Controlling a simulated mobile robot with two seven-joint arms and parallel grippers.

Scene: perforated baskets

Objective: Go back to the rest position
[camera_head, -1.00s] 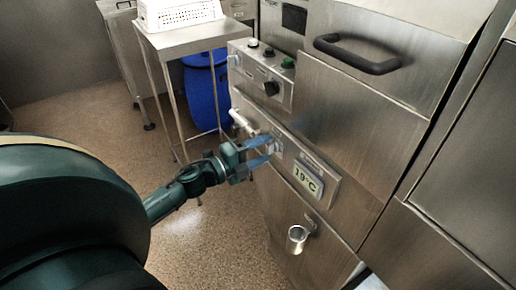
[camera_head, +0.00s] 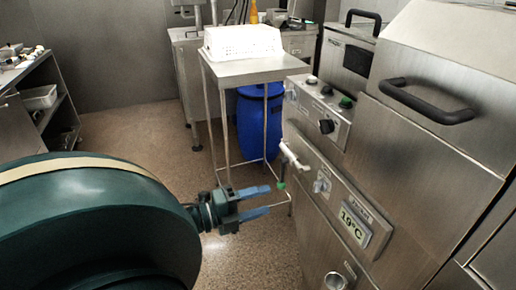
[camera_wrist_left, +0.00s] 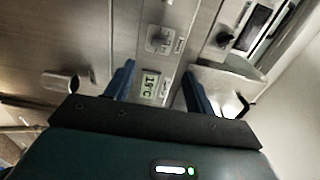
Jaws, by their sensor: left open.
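My left gripper (camera_head: 262,202) is open and empty, with its two blue fingers apart in the head view. It hangs in the air left of the steel machine's front panel, and its fingers point right. In the left wrist view the two fingers (camera_wrist_left: 158,88) stand apart, with the panel and its display (camera_wrist_left: 149,85) visible beyond them. My right gripper is not in view.
The steel machine (camera_head: 440,170) with knobs, a white handle (camera_head: 293,156) and a 19°C display (camera_head: 354,224) fills the right. A small steel table (camera_head: 255,71) carries a white perforated basket (camera_head: 243,42). A blue barrel (camera_head: 258,125) stands behind its legs. The floor (camera_head: 150,130) at left is open.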

